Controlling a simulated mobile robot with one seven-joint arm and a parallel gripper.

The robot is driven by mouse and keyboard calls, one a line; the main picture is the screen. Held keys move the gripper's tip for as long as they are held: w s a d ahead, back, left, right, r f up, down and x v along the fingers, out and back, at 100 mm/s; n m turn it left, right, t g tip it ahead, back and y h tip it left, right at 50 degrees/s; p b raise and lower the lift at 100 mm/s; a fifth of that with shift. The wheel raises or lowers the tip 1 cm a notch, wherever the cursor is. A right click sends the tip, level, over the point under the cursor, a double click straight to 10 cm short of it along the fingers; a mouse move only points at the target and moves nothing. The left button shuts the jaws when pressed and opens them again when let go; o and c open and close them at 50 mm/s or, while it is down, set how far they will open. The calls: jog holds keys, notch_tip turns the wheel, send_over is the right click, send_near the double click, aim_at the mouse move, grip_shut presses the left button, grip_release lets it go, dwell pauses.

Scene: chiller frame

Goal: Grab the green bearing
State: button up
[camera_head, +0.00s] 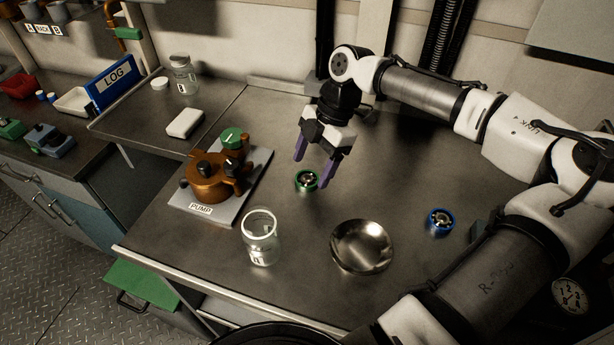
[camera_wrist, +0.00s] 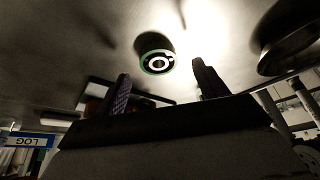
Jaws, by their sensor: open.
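The green bearing (camera_head: 307,181) lies on the metal bench top, a green ring with a silver and dark centre. It also shows in the wrist view (camera_wrist: 156,62), beyond the fingertips and between them. My gripper (camera_head: 313,171) has two purple fingers spread apart and pointing down, with nothing between them. It hangs above the bench close to the bearing, apparently apart from it. In the wrist view the fingers look dark (camera_wrist: 160,80).
A blue bearing (camera_head: 439,222) lies to the right. A metal bowl (camera_head: 362,247) and a glass jar (camera_head: 261,238) stand nearer the front edge. A copper pump on a grey plate (camera_head: 252,184) is to the left. Bench around the green bearing is clear.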

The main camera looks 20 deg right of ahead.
aim_at(307, 181)
jog(key=shift+x, duration=1.3)
jog(key=c, duration=1.1)
jog(key=shift+c, duration=0.2)
